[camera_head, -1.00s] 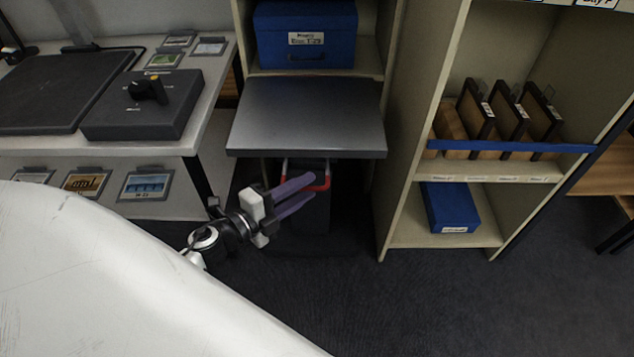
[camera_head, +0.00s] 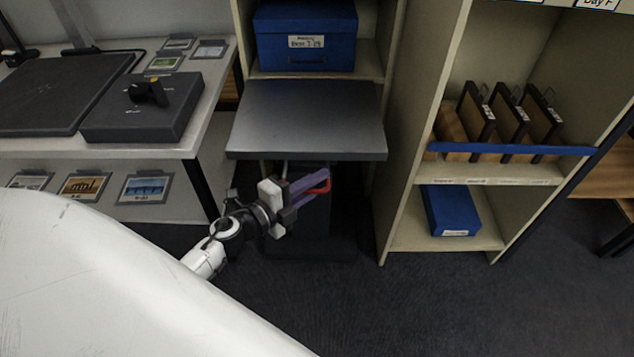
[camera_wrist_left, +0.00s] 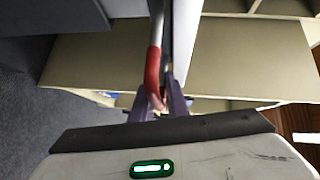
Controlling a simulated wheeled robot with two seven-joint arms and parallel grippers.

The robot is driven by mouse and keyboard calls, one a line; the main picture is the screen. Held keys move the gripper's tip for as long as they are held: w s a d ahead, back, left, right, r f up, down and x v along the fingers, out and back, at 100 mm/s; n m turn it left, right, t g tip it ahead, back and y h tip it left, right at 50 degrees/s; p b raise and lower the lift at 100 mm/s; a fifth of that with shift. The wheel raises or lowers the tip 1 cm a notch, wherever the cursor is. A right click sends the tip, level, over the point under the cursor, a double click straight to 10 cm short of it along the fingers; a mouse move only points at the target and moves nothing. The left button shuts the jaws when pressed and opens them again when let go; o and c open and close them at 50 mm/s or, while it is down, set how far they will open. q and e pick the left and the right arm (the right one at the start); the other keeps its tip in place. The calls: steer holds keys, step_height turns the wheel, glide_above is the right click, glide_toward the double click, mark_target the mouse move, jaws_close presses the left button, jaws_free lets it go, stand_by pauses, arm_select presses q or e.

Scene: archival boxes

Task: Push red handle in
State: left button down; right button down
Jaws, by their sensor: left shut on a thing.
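The red handle (camera_head: 321,185) shows in the head view under the front edge of a grey shelf panel, at the tips of my left gripper (camera_head: 318,184). In the left wrist view the red handle (camera_wrist_left: 153,75) runs down between the purple fingers of my left gripper (camera_wrist_left: 160,104), which are shut on it. The fingers hide part of the handle. A metal bar continues from the red part, up in the wrist view. My right gripper is in neither view.
The grey shelf panel (camera_head: 308,118) juts out just above the handle. A blue box (camera_head: 305,38) stands behind it. A shelf unit (camera_head: 403,185) with folders stands to the right, a table (camera_head: 190,140) to the left. The dark floor in front is clear.

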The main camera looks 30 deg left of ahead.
arm_select(q)
steer(key=shift+w+a+f, duration=0.3)
steer(key=shift+w+a, duration=0.4)
steer(key=shift+w, duration=0.25)
steer(key=c, duration=1.8)
jaws_free()
steer(key=shift+w, duration=0.1)
steer(key=shift+c, duration=0.2)
steer(key=shift+a+r, duration=0.1)
